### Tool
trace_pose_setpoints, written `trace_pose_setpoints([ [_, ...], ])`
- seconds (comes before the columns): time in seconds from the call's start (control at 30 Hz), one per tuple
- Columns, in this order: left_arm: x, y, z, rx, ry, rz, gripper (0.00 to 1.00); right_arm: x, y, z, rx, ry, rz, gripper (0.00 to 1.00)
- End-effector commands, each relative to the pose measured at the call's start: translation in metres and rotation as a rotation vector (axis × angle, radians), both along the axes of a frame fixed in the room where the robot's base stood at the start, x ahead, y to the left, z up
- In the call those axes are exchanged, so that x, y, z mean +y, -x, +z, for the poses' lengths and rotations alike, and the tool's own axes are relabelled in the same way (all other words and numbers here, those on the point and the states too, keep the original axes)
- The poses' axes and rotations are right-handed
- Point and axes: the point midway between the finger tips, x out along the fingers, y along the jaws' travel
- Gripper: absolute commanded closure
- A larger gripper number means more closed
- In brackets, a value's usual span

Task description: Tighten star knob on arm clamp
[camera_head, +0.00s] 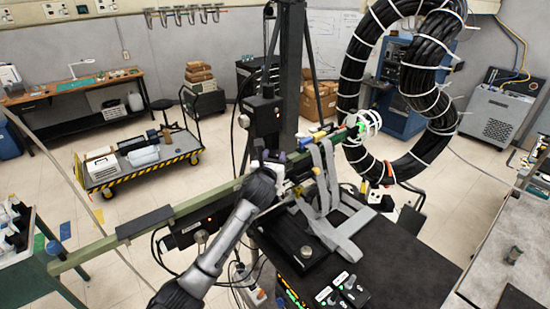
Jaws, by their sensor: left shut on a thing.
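My left arm rises from the bottom of the head view to the middle. Its gripper (286,187) is shut at the clamp hardware (300,172) on the long green arm (215,190). What it grips is small and mostly hidden by the wrist; it appears to be the star knob, but its shape cannot be made out. Grey straps (326,185) hang over the green arm just right of the gripper. A large black coil (352,80) with white ties stands at the right, close to the arm's far end. My right gripper is not in view.
A black bench (390,255) with small control boxes (345,288) lies below the clamp. A dark upright column (290,75) stands behind the arm. A yellow-edged cart (135,160) is at the left, with open floor around it. A grey bench edges the right.

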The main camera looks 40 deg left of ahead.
Motion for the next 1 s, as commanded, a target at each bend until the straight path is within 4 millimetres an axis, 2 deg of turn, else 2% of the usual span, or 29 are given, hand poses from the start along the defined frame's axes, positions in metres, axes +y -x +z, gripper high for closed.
trace_pose_setpoints([
  [0.3,0.0026,0.0008,-0.0006,0.002,0.0,-0.093,0.79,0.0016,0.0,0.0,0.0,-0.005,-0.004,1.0],
  [0.8,0.0025,0.0007,-0.0008,0.001,0.004,-0.108,0.79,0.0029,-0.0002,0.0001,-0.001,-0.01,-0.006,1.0],
  [0.83,0.0026,0.0006,-0.0008,0.001,0.004,-0.108,0.54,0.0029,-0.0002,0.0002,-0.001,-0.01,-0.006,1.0],
  [1.0,0.0024,0.0006,-0.0006,0.001,0.004,-0.108,0.37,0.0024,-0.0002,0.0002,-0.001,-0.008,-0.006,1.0],
])
